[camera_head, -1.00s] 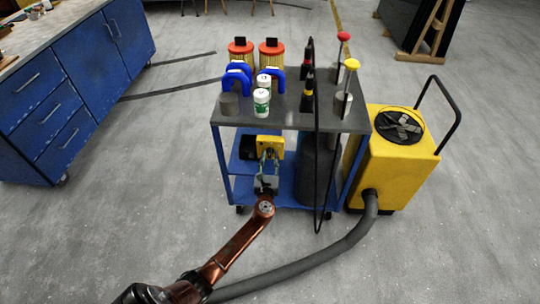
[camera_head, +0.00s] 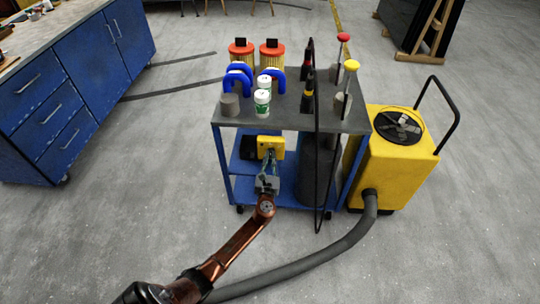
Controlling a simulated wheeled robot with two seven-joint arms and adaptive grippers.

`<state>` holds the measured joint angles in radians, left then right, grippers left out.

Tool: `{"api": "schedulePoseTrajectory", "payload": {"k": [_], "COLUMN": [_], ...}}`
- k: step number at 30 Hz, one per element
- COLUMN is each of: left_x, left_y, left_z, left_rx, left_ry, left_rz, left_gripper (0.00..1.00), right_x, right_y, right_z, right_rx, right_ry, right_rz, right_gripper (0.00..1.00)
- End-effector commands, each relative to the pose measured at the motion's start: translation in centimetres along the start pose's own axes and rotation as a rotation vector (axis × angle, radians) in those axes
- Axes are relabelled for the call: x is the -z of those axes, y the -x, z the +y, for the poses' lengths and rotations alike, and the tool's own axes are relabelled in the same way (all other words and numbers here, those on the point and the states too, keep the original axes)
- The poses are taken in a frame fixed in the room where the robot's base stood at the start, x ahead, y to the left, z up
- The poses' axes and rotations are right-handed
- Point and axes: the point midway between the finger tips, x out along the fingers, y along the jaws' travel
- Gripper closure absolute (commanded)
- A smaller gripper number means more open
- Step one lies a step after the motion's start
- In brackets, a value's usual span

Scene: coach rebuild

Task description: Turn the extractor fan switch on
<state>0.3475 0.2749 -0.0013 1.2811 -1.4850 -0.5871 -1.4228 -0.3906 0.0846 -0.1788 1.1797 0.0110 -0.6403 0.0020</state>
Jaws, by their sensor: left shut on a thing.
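The yellow extractor unit (camera_head: 379,155) stands on the floor at the trolley's right, with a round black fan (camera_head: 398,125) on top. A small yellow box (camera_head: 271,143) with a black part on its left sits on the trolley's lower level. I take it to be the switch box. My left gripper (camera_head: 269,160) reaches under the top shelf to its front and is shut on a small part there, apparently the switch. The fingers hide that part, so its position cannot be told. My right gripper is not in view.
The trolley's top (camera_head: 290,120) overhangs my gripper and holds bottles (camera_head: 262,103), blue horseshoe shapes (camera_head: 237,82) and red-lidded jars (camera_head: 272,55). A dark cylinder (camera_head: 316,172) stands close right of the gripper. A grey hose (camera_head: 310,265) crosses the floor.

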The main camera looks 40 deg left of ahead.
Motion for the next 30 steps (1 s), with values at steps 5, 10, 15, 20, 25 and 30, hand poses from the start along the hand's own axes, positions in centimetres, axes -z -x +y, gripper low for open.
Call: {"api": "schedulePoseTrajectory", "payload": {"k": [5, 10, 15, 20, 25, 30], "left_x": [-0.3, -0.3, -0.3, -0.3, -0.3, -0.2], "left_y": [0.0, 0.0, 0.0, 0.0, 0.0, 0.0], "left_z": [0.0, 0.0, 0.0, 0.0, 0.0, 0.0], "left_rx": [0.0, 0.001, 0.001, 0.0, 0.001, 0.001], "left_ry": [-0.079, -0.151, -0.226, -0.295, -0.369, -0.431], "left_rz": [-0.002, -0.001, -0.002, -0.002, -0.002, -0.001], "left_gripper": [1.0, 1.0, 1.0, 1.0, 1.0, 1.0], "right_x": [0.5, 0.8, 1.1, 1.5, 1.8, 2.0], "right_y": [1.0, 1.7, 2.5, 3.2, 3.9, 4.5], "right_z": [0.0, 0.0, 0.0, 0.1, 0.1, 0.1], "right_rx": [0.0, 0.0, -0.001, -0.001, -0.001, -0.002], "right_ry": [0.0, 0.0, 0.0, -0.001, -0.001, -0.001], "right_rz": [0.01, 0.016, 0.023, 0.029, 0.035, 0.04], "right_gripper": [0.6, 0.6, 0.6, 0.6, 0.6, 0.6]}}
